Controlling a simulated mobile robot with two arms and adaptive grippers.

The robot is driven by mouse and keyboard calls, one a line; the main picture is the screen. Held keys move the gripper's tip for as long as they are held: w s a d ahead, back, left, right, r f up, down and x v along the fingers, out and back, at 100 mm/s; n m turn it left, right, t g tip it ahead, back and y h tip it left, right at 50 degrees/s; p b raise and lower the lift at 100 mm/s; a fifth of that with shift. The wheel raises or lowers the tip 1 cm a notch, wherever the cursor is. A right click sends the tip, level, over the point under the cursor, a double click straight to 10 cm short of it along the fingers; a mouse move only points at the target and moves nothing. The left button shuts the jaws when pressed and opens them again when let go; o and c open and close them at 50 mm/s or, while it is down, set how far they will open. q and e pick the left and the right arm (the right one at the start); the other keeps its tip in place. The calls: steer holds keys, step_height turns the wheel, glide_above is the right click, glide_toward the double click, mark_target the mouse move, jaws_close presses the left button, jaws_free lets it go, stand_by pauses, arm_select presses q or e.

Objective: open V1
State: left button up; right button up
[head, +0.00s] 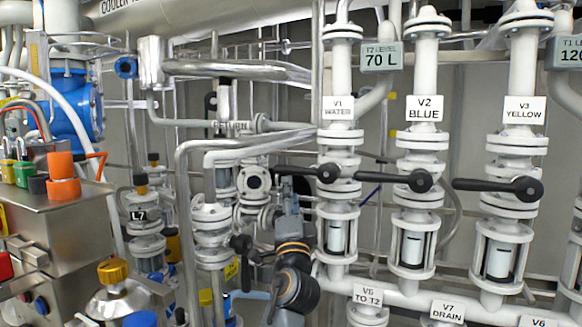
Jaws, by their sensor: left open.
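Valve V1 (339,146) is a white flanged valve on a vertical white pipe, under a label (337,108) reading "V1 WATER". Its black lever (305,171) lies about level, crosswise to the pipe, pointing left from a round hub (328,173). My left gripper (289,194) is just below the lever's free end, pointing up, with its wrist below it. It is open. I cannot tell whether its fingers are around the lever or touch it; the fingertips are small and dark against the pipes. My right gripper is not in view.
Valves V2 (418,142) and V3 (517,146) stand to the right, their black levers also level and pointing left. Grey pipes (185,190) crowd the left side of my gripper. A control box (50,220) with an orange knob is at far left. Labels V6 and V7 are below.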

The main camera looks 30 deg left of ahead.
mark_target(289, 173)
arm_select(q)
steer(key=p+x, duration=0.1)
steer(key=x, duration=0.6)
steer(key=shift+a+f, duration=0.1)
steer(key=shift+f, duration=0.05)
steer(key=shift+w+a+r, duration=0.1)
steer(key=shift+w+r, duration=0.15)
steer(key=shift+w, duration=0.1)
steer(key=shift+w+a+r, duration=0.15)
steer(key=shift+w+a, duration=0.1)
steer(key=shift+w, duration=0.15)
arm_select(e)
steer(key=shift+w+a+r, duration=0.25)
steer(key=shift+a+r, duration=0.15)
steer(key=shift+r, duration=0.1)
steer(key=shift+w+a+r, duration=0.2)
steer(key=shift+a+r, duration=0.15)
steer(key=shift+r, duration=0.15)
arm_select(q)
jaws_close()
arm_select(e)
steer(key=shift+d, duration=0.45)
